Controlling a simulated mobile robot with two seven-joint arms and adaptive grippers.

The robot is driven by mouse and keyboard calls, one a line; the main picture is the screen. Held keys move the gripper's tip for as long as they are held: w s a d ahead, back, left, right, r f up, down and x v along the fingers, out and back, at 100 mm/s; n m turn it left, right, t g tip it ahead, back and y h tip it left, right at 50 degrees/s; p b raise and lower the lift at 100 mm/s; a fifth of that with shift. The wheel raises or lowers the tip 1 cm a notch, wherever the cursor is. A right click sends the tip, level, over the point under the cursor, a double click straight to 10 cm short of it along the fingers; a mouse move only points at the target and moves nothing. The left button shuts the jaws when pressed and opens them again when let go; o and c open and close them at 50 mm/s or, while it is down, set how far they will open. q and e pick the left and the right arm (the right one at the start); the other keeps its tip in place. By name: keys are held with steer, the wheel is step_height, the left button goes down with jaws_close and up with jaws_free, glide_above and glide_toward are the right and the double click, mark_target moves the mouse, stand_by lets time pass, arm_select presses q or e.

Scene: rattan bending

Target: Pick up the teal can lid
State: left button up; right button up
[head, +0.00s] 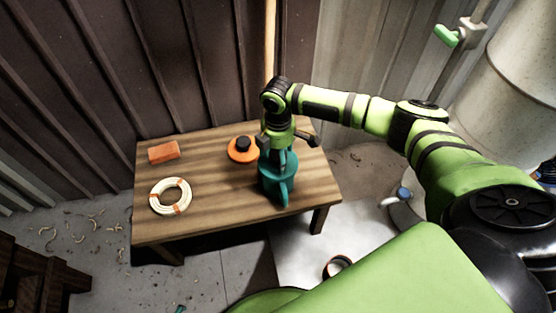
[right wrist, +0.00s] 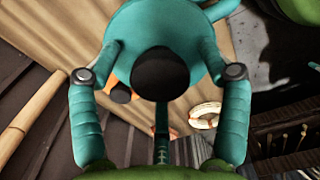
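The teal lid (right wrist: 195,30) fills the top middle of the right wrist view, with a round black knob (right wrist: 161,73) facing the camera. In the head view, teal parts (head: 280,188) show under my right gripper (head: 281,158), near the right side of the table. The gripper points down over them and hides the knob. In the right wrist view, its two teal fingers stand wide apart, one on each side of the knob, with nothing gripped between them. I cannot tell whether the fingertips touch the lid's edge. My left gripper is not in view.
On the wooden table (head: 220,205) are an orange disc with a black knob (head: 242,147), an orange block (head: 164,151) and a pale ring with orange bands (head: 170,196). A wooden pole (head: 270,40) rises behind the table. The table's front middle is clear.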

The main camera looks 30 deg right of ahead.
steer(key=c, duration=1.1)
steer(key=shift+r, duration=0.15)
